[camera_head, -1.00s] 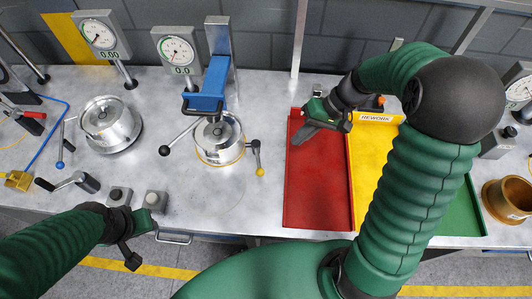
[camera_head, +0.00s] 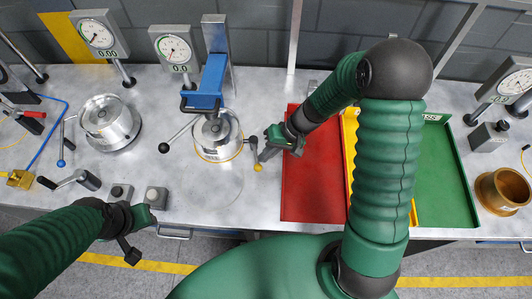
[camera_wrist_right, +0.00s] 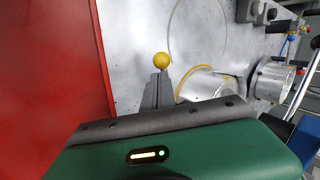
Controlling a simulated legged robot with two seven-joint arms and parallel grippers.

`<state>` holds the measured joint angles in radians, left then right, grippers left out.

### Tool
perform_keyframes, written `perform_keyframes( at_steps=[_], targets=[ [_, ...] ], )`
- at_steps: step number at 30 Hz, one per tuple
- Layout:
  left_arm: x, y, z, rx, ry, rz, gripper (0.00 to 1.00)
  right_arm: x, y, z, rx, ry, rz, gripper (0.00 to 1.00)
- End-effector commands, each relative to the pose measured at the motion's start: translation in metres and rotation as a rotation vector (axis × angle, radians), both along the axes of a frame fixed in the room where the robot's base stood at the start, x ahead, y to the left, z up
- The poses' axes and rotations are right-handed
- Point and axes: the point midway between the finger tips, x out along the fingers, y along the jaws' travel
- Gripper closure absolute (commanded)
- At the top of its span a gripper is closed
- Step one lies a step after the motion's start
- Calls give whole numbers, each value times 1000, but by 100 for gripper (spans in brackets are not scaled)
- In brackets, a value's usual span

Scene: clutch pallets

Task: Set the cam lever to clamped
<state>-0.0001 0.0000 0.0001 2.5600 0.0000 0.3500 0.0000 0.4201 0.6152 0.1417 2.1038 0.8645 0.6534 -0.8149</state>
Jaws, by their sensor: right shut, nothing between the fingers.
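A short lever with a yellow ball (camera_head: 257,167) stands at the right side of the middle round fixture (camera_head: 217,137). A longer lever with a black ball (camera_head: 164,148) sticks out at that fixture's left. Which one is the cam lever is not labelled. My right gripper (camera_head: 264,155) is shut and empty, right beside the yellow-ball lever. In the right wrist view the shut fingers (camera_wrist_right: 157,88) point at the yellow ball (camera_wrist_right: 161,60), just past their tips; contact cannot be told. My left gripper (camera_head: 132,250) hangs at the table's front edge, its jaws unclear.
A blue clamp arm (camera_head: 206,88) overhangs the middle fixture. A red tray (camera_head: 318,185) lies just right of my right gripper, with yellow and green trays (camera_head: 437,170) beyond. Another round fixture (camera_head: 108,122) stands left. Two small button boxes (camera_head: 155,196) sit near the front edge.

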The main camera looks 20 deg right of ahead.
Motion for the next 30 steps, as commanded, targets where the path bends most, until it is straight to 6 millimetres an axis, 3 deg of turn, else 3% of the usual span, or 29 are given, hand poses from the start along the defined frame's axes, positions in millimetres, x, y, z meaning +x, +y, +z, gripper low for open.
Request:
perform_keyframes(
  at_steps=[6,14,30],
  targets=[
    [0,0,-2,0,0,0,64,0,1,-1,0,0,-2,100],
    [0,0,-35,0,0,0,64,2,19,-9,1,-1,-137,100],
    [0,0,-26,0,0,0,64,5,20,2,5,7,-153,100]
  ],
)
